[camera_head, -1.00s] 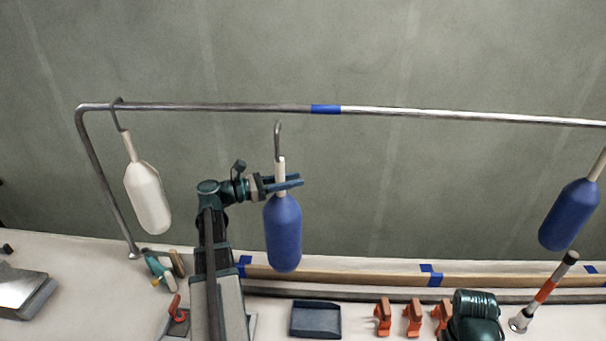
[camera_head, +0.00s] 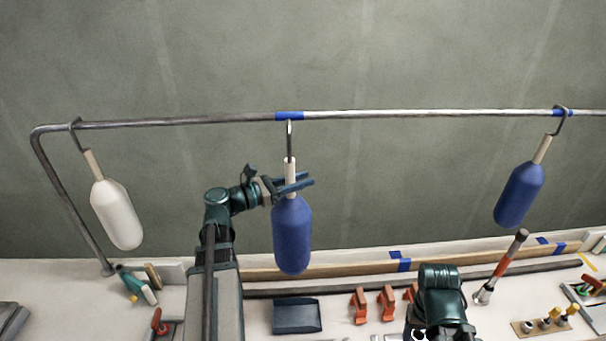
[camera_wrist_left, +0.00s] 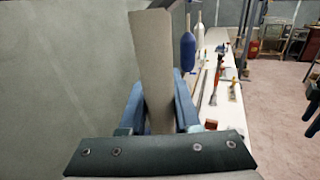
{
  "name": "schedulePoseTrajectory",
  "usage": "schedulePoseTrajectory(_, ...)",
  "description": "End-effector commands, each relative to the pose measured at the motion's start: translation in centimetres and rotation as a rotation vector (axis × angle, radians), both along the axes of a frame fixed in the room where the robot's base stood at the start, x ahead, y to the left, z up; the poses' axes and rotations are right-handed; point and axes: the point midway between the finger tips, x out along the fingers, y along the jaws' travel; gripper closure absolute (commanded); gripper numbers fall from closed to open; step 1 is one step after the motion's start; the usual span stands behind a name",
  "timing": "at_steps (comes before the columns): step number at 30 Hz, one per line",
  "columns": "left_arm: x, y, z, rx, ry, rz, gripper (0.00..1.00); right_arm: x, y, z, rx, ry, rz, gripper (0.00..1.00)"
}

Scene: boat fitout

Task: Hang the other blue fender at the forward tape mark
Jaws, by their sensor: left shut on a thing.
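A blue fender (camera_head: 292,236) hangs upright from my left gripper (camera_head: 297,184), which is shut on its pale neck. The neck stands between the blue fingers in the left wrist view (camera_wrist_left: 155,75). The fender's metal hook (camera_head: 289,138) points up, its top at or just below the rail in the picture, by the left blue tape mark (camera_head: 289,116). I cannot tell whether the hook touches the rail (camera_head: 400,113). Another blue fender (camera_head: 519,194) hangs on the rail at the right tape mark (camera_head: 563,113). My right gripper is not clearly seen; part of my right arm shows at the bottom.
A white fender (camera_head: 117,215) hangs near the rail's left bend. The rail between the two blue fenders is clear.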

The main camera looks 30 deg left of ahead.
Motion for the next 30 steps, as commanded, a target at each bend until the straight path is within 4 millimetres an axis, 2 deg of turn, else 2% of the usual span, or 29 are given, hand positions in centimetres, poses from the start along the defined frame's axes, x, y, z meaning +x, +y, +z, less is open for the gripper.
schedulePoseTrajectory(4,0.0,-0.6,0.3,-0.001,-0.002,0.001,1.00,0.0,0.0,0.3,0.000,0.000,0.000,0.34)
schedulePoseTrajectory(16,0.6,-0.2,0.3,-0.001,-0.002,0.001,1.00,0.0,0.0,0.2,0.000,0.000,0.000,0.34)
schedulePoseTrajectory(30,3.2,1.3,0.3,-0.001,-0.002,0.000,1.00,0.0,0.0,0.2,0.000,0.000,0.000,0.34)
